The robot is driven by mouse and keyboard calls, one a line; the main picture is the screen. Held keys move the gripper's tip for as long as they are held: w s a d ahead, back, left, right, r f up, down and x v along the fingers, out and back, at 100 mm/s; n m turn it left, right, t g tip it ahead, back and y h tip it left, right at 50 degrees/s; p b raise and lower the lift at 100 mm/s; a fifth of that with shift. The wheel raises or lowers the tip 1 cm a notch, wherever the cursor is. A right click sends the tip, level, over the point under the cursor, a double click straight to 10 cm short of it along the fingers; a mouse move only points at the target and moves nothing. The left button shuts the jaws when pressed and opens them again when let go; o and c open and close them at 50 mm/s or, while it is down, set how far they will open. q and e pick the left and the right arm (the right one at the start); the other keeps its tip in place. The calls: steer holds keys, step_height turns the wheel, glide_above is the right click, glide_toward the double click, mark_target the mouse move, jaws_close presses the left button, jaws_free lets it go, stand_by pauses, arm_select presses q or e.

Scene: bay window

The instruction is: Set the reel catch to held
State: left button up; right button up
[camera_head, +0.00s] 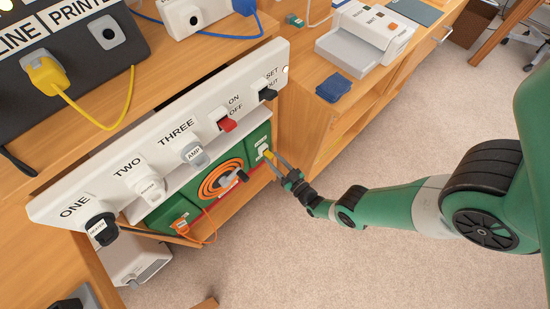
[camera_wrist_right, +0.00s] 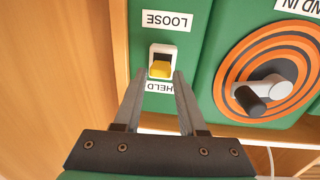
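The reel catch is a small yellow lever (camera_wrist_right: 160,69) in a white housing on a green panel, between the labels LOOSE (camera_wrist_right: 167,20) and HELD (camera_wrist_right: 159,87). In the wrist view the lever lies toward the HELD end of its housing. In the head view the catch (camera_head: 263,149) is at the right end of the green unit. My right gripper (camera_wrist_right: 158,80) is open, its two fingertips apart on either side of the lever's lower end. Whether a finger touches the lever I cannot tell. My right gripper also shows in the head view (camera_head: 272,158). My left gripper is not in view.
An orange cable reel (camera_head: 222,179) with a dark-knobbed crank (camera_wrist_right: 262,92) is beside the catch. A white socket strip (camera_head: 205,118) with plugs and switches runs above the green unit. A wooden shelf wall (camera_head: 297,125) stands close on the right; carpet (camera_head: 400,145) is open beyond.

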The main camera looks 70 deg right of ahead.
jaws_close()
steer(key=r+g+p, duration=0.1)
steer(key=p, duration=0.3)
steer(key=r+g+y+p, duration=0.1)
steer(key=g+p, duration=0.1)
steer(key=p, duration=0.2)
steer(key=r+g+y+p, duration=0.1)
steer(key=p, duration=0.2)
steer(key=shift+w+d+r+p, duration=0.2)
steer(key=shift+w+r+p, duration=0.15)
steer(key=shift+p, duration=0.05)
steer(key=shift+w+f+g+y, duration=0.1)
steer(key=shift+f+g+y, duration=0.1)
steer(key=shift+g+y, duration=0.15)
steer(key=shift+f, duration=0.1)
steer(key=shift+o, duration=2.3)
jaws_free()
